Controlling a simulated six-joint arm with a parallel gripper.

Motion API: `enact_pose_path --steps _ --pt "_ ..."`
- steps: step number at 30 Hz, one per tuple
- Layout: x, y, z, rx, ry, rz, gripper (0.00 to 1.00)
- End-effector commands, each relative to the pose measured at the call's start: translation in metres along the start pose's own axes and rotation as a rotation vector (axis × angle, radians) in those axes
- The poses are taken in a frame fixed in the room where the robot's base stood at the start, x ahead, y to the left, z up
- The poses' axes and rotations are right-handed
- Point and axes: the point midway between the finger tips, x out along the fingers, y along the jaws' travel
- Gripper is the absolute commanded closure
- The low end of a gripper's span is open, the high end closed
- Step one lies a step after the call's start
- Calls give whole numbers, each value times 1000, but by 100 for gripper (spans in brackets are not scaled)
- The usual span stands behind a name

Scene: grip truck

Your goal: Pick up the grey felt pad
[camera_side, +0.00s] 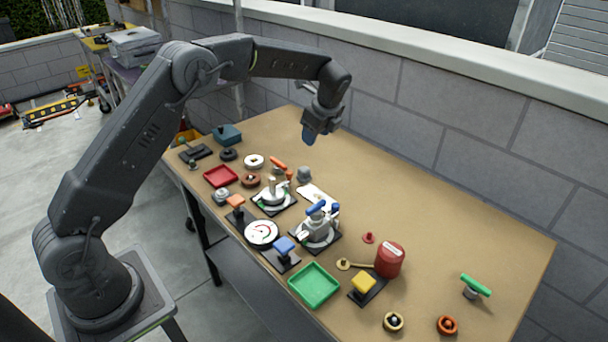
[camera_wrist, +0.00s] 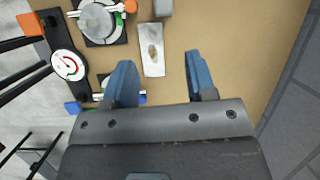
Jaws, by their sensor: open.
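A flat, pale grey rectangular pad (camera_side: 313,193) lies on the tan table among the fittings, partly hidden by the valve in front of it. It also shows in the wrist view (camera_wrist: 152,63), with a darker patch in its middle. My gripper (camera_side: 309,137) is up above the table's back edge, pointing down. In the wrist view my gripper (camera_wrist: 159,66) has its two blue fingers wide apart with nothing between them. The pad appears ahead of and between the fingertips, well below them.
A grey block (camera_side: 304,174) sits just behind the pad. A valve with blue handles (camera_side: 318,226) and a valve with orange handles (camera_side: 272,193) stand close to it. A green tray (camera_side: 314,286) and a red canister (camera_side: 389,260) are nearer the front. The table's back right is clear.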

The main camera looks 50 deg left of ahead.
Motion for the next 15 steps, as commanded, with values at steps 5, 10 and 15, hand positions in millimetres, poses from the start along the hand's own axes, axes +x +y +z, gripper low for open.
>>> enact_pose_path --steps 5,10,15 --pt "33 -12 -4 105 -27 29 49" --pt "52 -13 -4 126 -33 36 49" --pt "86 -11 -3 124 -31 37 49"
